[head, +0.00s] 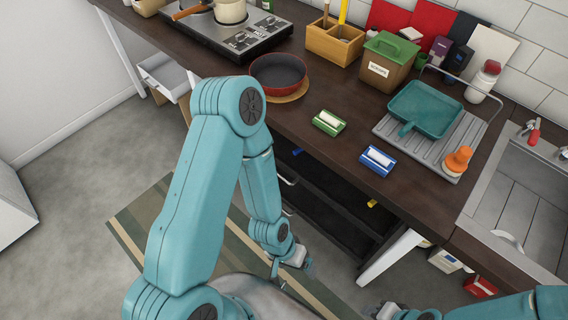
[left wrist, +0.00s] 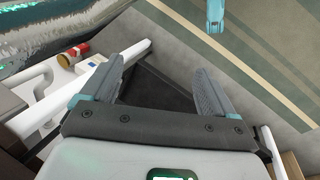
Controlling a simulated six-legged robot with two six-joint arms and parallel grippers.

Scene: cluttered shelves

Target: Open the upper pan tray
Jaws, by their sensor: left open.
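Dark pan trays (head: 335,196) sit one above another under the brown counter in the head view. A pale bar-like handle (head: 288,181) shows at their left, partly behind my left arm. I cannot tell whether the upper tray is pulled out at all. My left gripper (head: 292,268) hangs low in front of the trays, apart from the handle. In the left wrist view my left gripper (left wrist: 158,68) is open with its two fingers spread and nothing between them. My right gripper (head: 384,311) is at the bottom edge, cut off, its jaws unclear.
The counter holds a red pan (head: 278,72), a stove (head: 228,36), a teal pan (head: 424,106) on a drying rack and a sink (head: 520,200). A white counter leg (head: 392,256) stands right of the trays. A striped mat (head: 150,222) covers the floor.

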